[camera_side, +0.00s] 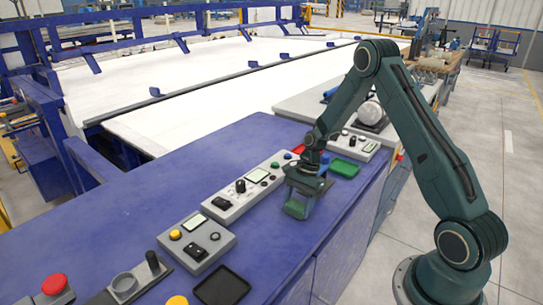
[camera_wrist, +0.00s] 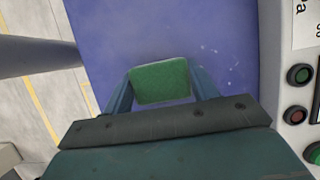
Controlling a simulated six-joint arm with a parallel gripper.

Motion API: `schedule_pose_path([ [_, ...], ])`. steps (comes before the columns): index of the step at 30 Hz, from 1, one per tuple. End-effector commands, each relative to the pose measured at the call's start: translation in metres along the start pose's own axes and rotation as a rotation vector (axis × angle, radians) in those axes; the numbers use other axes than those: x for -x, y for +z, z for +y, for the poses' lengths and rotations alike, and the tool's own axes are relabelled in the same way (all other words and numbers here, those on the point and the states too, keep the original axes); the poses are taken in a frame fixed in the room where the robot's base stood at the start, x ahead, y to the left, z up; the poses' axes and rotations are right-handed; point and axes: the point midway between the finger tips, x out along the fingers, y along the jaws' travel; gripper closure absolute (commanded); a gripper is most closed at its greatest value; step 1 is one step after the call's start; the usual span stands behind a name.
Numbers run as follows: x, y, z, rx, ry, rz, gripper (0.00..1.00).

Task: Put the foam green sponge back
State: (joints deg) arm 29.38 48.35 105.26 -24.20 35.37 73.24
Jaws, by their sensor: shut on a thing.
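The green sponge (camera_wrist: 160,82) is a small rounded block held between the two fingers of my gripper (camera_wrist: 161,92) in the wrist view. In the side view my gripper (camera_side: 298,206) points down over the blue counter, in front of the control boxes, with the green sponge (camera_side: 295,210) low between its fingers. I cannot tell whether the sponge touches the counter. A green tray (camera_side: 344,168) lies on the counter to the right of and behind my gripper.
The blue counter (camera_side: 240,150) holds a long control box (camera_side: 238,190), a smaller control box (camera_side: 197,238), a black tray (camera_side: 222,287) and a red button (camera_side: 54,284). A red item (camera_side: 298,149) is partly hidden behind my gripper. Bare counter lies left of the boxes.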

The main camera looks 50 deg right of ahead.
Motion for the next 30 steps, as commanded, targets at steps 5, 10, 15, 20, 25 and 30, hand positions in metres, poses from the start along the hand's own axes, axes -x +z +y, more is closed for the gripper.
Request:
schedule_pose_path([
  [5, 0.000, 0.000, 0.000, 0.000, 0.000, 0.000, 0.20],
  [10, 0.000, 0.000, 0.000, 0.000, 0.000, 0.000, 0.20],
  [15, 0.001, 0.000, 0.000, 0.000, -0.001, 0.000, 0.20],
  [20, 0.009, 0.001, -0.001, 0.000, -0.002, 0.001, 0.20],
  [25, 0.029, 0.001, -0.001, 0.000, -0.004, 0.001, 0.20],
  [30, 0.055, 0.001, -0.001, 0.000, -0.004, 0.002, 0.20],
])
